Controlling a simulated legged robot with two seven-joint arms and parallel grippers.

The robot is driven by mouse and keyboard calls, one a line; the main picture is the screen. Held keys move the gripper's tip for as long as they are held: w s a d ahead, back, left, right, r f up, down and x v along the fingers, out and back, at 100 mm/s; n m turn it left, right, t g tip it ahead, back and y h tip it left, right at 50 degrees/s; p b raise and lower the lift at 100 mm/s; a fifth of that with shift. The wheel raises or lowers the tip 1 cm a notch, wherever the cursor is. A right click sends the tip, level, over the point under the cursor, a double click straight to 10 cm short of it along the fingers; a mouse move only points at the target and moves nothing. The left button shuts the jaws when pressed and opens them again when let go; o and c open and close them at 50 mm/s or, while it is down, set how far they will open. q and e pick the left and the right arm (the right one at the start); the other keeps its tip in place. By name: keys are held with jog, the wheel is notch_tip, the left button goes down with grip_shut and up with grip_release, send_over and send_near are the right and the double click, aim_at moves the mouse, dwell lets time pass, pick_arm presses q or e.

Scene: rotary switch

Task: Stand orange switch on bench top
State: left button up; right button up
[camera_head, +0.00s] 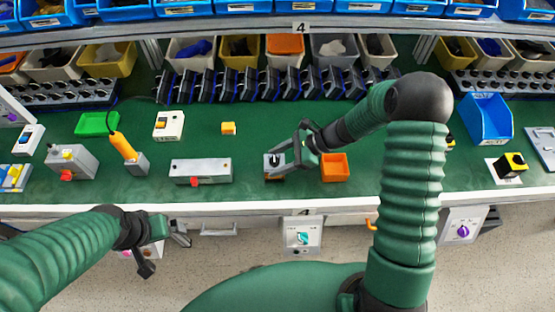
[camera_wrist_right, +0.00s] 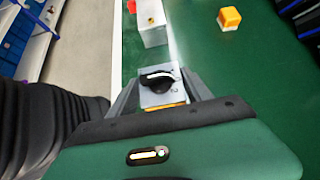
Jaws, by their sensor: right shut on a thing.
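The orange switch (camera_head: 275,161) has a pale face plate with a black rotary knob and an orange edge below. It is at the front middle of the green bench top (camera_head: 240,145). My right gripper (camera_head: 279,165) is shut on it. In the right wrist view the switch (camera_wrist_right: 160,86) sits between the fingers, knob showing, with a strip of orange nearest the palm. I cannot tell whether its underside touches the bench. My left gripper (camera_head: 164,254) is open and empty, below the bench's front edge at the left.
An orange bin (camera_head: 334,168) stands just right of the switch. A grey box with a red button (camera_head: 200,171) is to the left. A yellow block (camera_head: 228,128) lies behind. A row of dark switches (camera_head: 270,86) lines the back. Bench around the block is clear.

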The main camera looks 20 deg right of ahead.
jog(key=shift+w+f, duration=0.1)
jog(key=shift+w, duration=0.05)
jog(key=o, duration=1.4)
jog(key=shift+d, duration=0.15)
